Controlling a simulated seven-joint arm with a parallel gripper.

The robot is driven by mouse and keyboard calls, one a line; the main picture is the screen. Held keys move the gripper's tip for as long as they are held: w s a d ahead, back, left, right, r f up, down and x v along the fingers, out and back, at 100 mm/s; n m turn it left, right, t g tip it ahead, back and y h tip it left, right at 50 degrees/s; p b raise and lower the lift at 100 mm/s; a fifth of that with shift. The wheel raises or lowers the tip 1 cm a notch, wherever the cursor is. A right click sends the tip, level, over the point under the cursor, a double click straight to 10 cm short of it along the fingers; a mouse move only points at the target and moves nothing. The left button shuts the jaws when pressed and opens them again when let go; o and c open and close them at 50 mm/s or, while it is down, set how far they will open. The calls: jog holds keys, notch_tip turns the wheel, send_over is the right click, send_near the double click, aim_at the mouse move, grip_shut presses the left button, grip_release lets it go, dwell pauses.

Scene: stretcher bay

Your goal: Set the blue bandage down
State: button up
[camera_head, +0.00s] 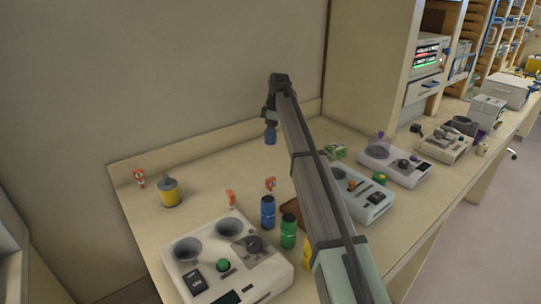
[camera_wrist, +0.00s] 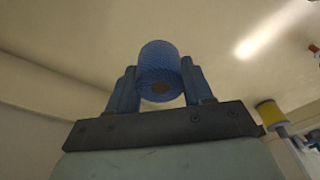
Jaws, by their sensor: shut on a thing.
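The blue bandage (camera_wrist: 160,62), a ribbed blue roll with a brown core, is between the two fingers of my gripper (camera_wrist: 161,88) in the wrist view. My gripper is shut on it. In the head view my gripper (camera_head: 271,118) is near the back wall, over the far part of the counter (camera_head: 215,160). The bandage (camera_head: 270,135) shows below it as a small blue shape. I cannot tell whether its lower end touches the counter.
A yellow container with a grey top (camera_head: 170,192) stands at left. A blue bottle (camera_head: 267,212) and a green bottle (camera_head: 288,232) stand beside a white device (camera_head: 220,262). More devices (camera_head: 362,190) line the right.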

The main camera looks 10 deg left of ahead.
jog(key=shift+f, duration=4.1)
jog(key=shift+f, duration=0.15)
jog(key=o, duration=1)
jog(key=r, duration=0.4)
jog(key=d+r, duration=0.1)
jog(key=r, duration=0.7)
jog(key=shift+d+r, duration=0.1)
jog(key=shift+d, duration=0.3)
